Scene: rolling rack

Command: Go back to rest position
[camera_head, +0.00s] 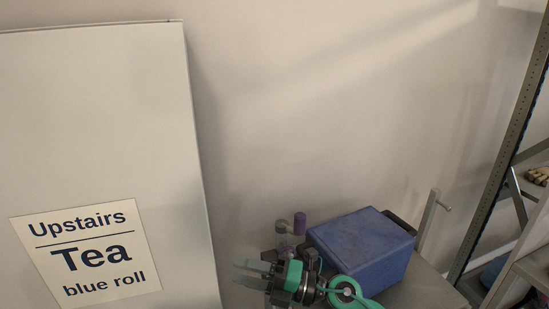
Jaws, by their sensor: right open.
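My right gripper (246,273) is near the bottom centre, with its two grey fingers pointing left and apart. Nothing shows between the fingers. Its green and black wrist lies in front of and left of a blue box (368,252), which stands on a grey surface (428,286). I cannot tell whether the wrist touches the box. My left gripper is not in view.
A white panel (110,120) with a sign (88,252) fills the left. A metal rack (508,150) with shelves stands at right. The wall between is bare.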

